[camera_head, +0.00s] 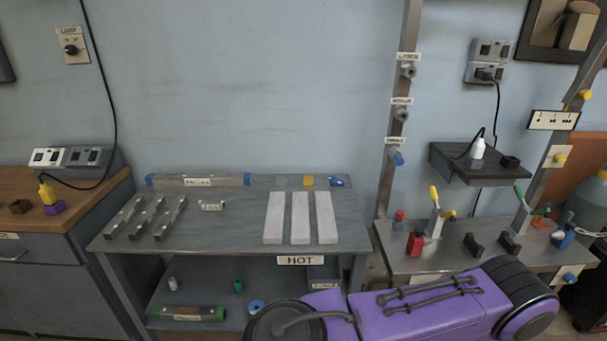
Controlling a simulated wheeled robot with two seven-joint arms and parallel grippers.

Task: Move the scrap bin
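A dark grey open box (325,270) stands at the right end of the lower shelf, under the grey metal table. It has a white label whose print is too small to read, so I cannot tell whether it is the scrap bin. No other thing in view is clearly marked as a scrap bin. The near part of the lower shelf is partly hidden by a purple and black shape in the foreground. Neither of my grippers shows in this view.
A fixture bench (400,262) stands right, a wooden-topped cabinet (95,190) left.

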